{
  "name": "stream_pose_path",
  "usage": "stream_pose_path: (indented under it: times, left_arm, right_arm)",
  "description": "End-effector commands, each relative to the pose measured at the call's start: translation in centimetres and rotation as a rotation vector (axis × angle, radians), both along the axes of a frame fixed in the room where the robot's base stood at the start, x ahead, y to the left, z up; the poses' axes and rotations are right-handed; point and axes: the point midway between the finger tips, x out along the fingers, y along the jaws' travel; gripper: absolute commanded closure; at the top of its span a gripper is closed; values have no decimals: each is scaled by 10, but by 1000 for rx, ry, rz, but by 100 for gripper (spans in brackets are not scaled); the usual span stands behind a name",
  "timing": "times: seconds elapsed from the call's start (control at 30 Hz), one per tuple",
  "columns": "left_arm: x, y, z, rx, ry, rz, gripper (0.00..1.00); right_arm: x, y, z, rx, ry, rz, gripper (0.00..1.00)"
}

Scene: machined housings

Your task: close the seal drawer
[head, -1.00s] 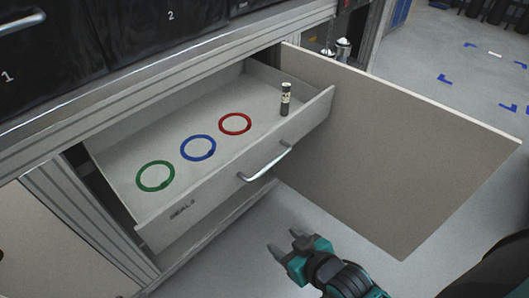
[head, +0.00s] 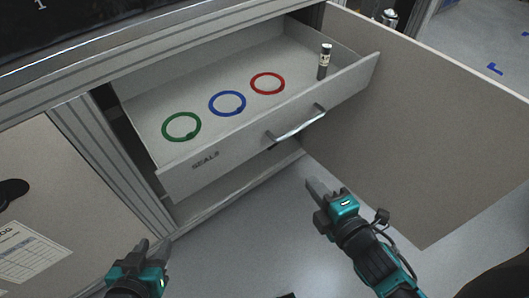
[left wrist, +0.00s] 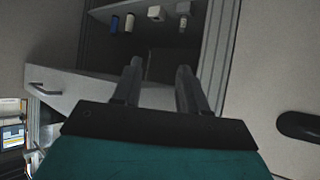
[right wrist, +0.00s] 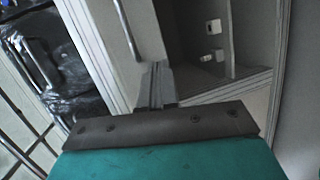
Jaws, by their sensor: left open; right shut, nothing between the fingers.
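The seal drawer (head: 237,149) is pulled out of the cabinet in the head view, with "SEALS" on its front and a silver bar handle (head: 297,128). The handle also shows in the right wrist view (right wrist: 126,28). My left gripper (head: 152,250) is open and empty, low and left of the drawer.
An open door panel (head: 420,140) stands just right of the drawer and limits room there. A closed panel with a paper sheet (head: 35,250) is at the left. The floor (head: 245,240) in front is clear. Small parts (left wrist: 155,13) sit on a shelf in the left wrist view.

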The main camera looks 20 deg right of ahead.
Motion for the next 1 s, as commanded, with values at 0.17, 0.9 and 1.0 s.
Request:
stream_pose_path:
  times: [0.17,0.9,1.0]
  left_arm:
    - [3,-4,-13,-8,-1,-7,57]
    - [11,-15,-16,-25,-15,-29,57]
    - [11,-15,-14,-25,-15,-29,57]
  right_arm:
    - [1,5,4,-482,-190,145,100]
    - [4,34,14,-1516,-612,378,100]
    - [19,40,15,-1515,-613,377,100]
